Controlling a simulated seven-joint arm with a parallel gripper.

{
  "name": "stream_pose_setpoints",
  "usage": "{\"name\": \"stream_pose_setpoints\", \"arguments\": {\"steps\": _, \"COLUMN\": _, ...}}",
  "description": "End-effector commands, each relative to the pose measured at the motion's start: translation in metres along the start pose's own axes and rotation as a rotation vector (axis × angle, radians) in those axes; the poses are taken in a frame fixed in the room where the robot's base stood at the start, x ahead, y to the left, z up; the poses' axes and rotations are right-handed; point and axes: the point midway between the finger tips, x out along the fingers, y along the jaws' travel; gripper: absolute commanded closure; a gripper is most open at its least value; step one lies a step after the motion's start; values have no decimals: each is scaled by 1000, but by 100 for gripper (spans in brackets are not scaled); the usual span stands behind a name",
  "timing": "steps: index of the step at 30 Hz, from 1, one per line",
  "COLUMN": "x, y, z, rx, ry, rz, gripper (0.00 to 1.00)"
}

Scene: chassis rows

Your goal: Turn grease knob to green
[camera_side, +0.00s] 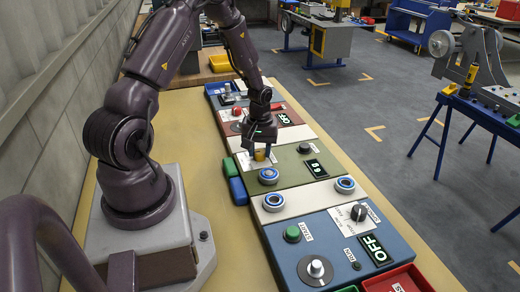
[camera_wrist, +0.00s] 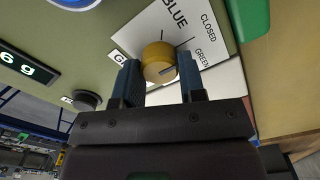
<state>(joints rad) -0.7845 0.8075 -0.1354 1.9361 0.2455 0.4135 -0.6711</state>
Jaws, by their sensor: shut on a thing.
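The yellow grease knob (camera_wrist: 158,62) sits on a white label plate (camera_wrist: 180,22) on the olive panel. The plate reads BLUE, CLOSED and GREEN. A short dark mark on the knob's face points to the right, roughly towards the word GREEN; I cannot tell if it lines up exactly. My gripper (camera_wrist: 160,80) has one finger on each side of the knob and is shut on it. In the side view my gripper (camera_side: 261,143) reaches down onto the knob (camera_side: 260,155), which is partly hidden.
On the olive panel are a black display (camera_side: 317,168), a dark button (camera_side: 304,148) and a blue ring (camera_side: 268,176). Green (camera_side: 229,167) and blue (camera_side: 238,191) bins stand along its left edge. A red panel (camera_side: 285,117) lies behind and a blue panel (camera_side: 335,245) in front.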

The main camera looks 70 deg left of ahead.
Motion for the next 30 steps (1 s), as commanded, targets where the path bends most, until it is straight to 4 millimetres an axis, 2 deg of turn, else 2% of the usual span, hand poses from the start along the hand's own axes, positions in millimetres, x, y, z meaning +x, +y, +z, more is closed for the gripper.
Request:
{"name": "stream_pose_setpoints", "arguments": {"steps": 8, "x": -1, "y": 0, "z": 0, "rx": 117, "ry": 0, "rz": 0, "gripper": 86}}
{"name": "stream_pose_setpoints", "arguments": {"steps": 30, "x": -1, "y": 1, "z": 0, "rx": 723, "ry": 0, "rz": 0, "gripper": 86}}
